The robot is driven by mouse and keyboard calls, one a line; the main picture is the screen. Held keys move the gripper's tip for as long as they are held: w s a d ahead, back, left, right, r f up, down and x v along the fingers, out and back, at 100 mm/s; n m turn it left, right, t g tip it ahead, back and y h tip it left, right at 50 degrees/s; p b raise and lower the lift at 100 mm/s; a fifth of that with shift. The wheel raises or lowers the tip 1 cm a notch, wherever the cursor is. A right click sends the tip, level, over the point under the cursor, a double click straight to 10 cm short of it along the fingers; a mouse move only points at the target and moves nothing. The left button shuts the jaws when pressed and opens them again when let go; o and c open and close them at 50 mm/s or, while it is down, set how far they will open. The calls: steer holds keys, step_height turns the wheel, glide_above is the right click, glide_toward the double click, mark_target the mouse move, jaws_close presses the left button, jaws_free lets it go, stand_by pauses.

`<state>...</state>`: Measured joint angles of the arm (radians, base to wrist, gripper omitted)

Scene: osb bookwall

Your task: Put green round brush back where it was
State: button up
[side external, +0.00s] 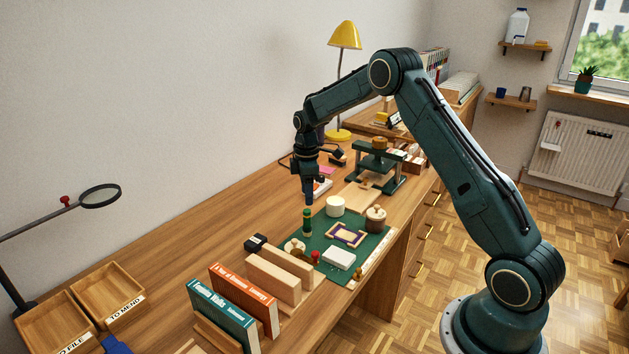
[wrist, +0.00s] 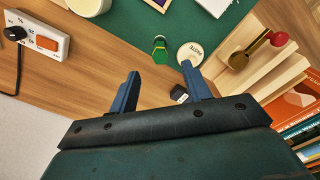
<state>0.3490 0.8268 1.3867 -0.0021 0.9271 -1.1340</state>
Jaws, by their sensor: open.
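The green round brush (side external: 307,223) appears to be the slim green upright piece at the left edge of the green cutting mat (side external: 322,243). In the wrist view the brush (wrist: 160,49) is seen from above, a green piece with a dark, many-sided top, near the mat's edge. My gripper (side external: 308,200) points down just above it in the side view. In the wrist view my gripper (wrist: 160,72) has its two blue fingers apart with nothing between them. The fingers do not visibly touch the brush.
A paste pot (wrist: 190,54) stands close beside the brush, with a small black block (wrist: 179,95) nearby. A white cup (side external: 335,206), a lidded brown pot (side external: 376,218) and a wooden book rack (side external: 275,277) stand around. A switched power strip (wrist: 36,40) lies left. Open desk lies left of the mat.

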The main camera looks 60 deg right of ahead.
stand_by(0.3)
steer(key=s+a+r+m+t, duration=0.1)
steer(key=s+a+r+m, duration=0.1)
steer(key=s+a+r, duration=0.7)
steer(key=s+a+r+m+t, duration=0.25)
steer(key=s+r, duration=0.25)
steer(key=r, duration=0.7)
steer(key=s+a+m+t, duration=0.1)
steer(key=s+a+m, duration=0.1)
steer(key=s, duration=0.8)
steer(key=s+a+r+m+t, duration=0.1)
steer(key=s+a, duration=0.4)
steer(key=s, duration=0.5)
steer(key=shift+s+a+m, duration=0.25)
steer(key=shift+s+m, duration=0.05)
steer(key=shift+m, duration=0.45)
